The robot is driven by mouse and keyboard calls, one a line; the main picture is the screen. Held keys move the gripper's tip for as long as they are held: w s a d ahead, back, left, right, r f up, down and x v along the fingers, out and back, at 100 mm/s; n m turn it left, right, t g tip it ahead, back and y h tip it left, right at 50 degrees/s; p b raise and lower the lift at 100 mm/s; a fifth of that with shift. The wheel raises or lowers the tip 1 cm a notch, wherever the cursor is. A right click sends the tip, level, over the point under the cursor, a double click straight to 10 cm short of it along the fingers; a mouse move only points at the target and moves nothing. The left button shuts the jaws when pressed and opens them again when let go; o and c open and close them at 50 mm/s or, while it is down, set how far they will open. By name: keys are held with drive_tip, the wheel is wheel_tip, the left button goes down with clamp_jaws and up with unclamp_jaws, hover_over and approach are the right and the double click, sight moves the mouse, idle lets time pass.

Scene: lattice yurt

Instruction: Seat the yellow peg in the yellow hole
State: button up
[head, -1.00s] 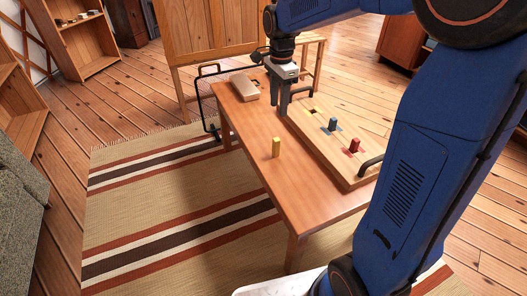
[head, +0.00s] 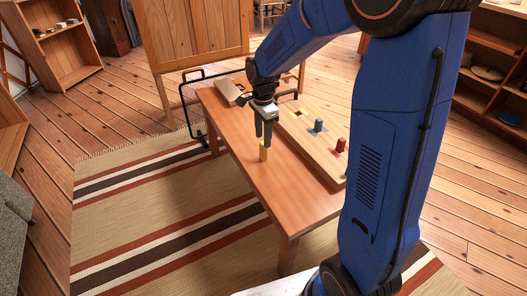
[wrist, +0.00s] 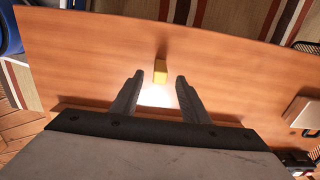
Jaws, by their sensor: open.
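The yellow peg (head: 263,152) stands upright on the wooden table, apart from the peg board. In the wrist view the yellow peg (wrist: 160,72) lies ahead of the fingertips, centred between them. My gripper (head: 264,140) is open and empty, pointing down just above and around the peg's top in the head view; whether it touches cannot be told. The fingers also show in the wrist view (wrist: 158,80).
On the board stand a grey-teal peg (head: 318,125) and a red peg (head: 340,146). A tan box (head: 229,92) lies at the table's (head: 275,190) far left end, near a black metal frame (head: 187,110). The table's near half is clear.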

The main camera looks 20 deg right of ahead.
sight(264, 151)
wheel_tip(264, 151, down, 5)
drive_tip(key=shift+d+r, duration=0.1)
idle(0.3)
clamp_jaws()
